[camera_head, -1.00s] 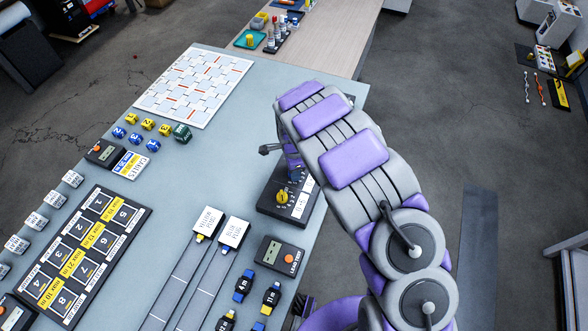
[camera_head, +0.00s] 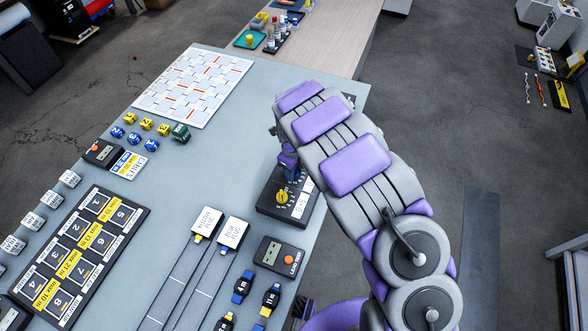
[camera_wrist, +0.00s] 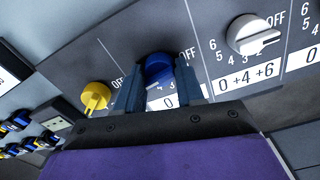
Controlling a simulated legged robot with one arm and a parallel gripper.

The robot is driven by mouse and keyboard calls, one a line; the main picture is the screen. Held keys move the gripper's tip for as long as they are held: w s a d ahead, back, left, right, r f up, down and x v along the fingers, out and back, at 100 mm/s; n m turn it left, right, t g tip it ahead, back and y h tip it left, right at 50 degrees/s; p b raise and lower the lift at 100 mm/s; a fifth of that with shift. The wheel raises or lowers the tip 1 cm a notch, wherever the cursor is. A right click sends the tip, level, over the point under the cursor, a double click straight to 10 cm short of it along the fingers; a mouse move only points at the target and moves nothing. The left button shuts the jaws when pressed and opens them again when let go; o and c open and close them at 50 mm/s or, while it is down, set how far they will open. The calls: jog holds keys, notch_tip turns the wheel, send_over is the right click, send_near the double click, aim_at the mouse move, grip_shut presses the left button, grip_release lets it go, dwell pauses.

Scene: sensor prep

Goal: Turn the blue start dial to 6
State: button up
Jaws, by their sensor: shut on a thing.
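The blue start dial (camera_wrist: 158,68) sits on a dark dial panel (camera_wrist: 205,25) in the wrist view. My gripper (camera_wrist: 160,88) has a finger on each side of the blue dial and is shut on it. The printed scale around the blue dial is mostly covered by my fingers, so its setting cannot be read. A white label with a "0" shows just below the dial. In the head view the panel (camera_head: 268,208) lies near the table's right edge, and my arm hides the blue dial there.
A yellow dial (camera_wrist: 95,97) stands left of my gripper and a white dial (camera_wrist: 252,35) right of it, labelled "0+4+6". In the head view a timer box (camera_head: 279,256) and two white-tagged strips (camera_head: 175,285) lie nearby on the table.

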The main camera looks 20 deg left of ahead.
jog(key=shift+w+a+r+m, duration=0.1)
jog(key=shift+a+m, duration=0.05)
jog(key=shift+m, duration=0.75)
jog(key=o, duration=1)
jog(key=shift+a, duration=0.15)
jog(key=shift+o, duration=0.2)
jog(key=shift+d+r, duration=0.2)
jog(key=shift+r, duration=0.15)
notch_tip(320, 180, up, 16)
jog(key=p, duration=0.2)
jog(key=shift+a+r+p, duration=0.15)
jog(key=shift+r+p, duration=0.05)
jog(key=shift+p, duration=0.2)
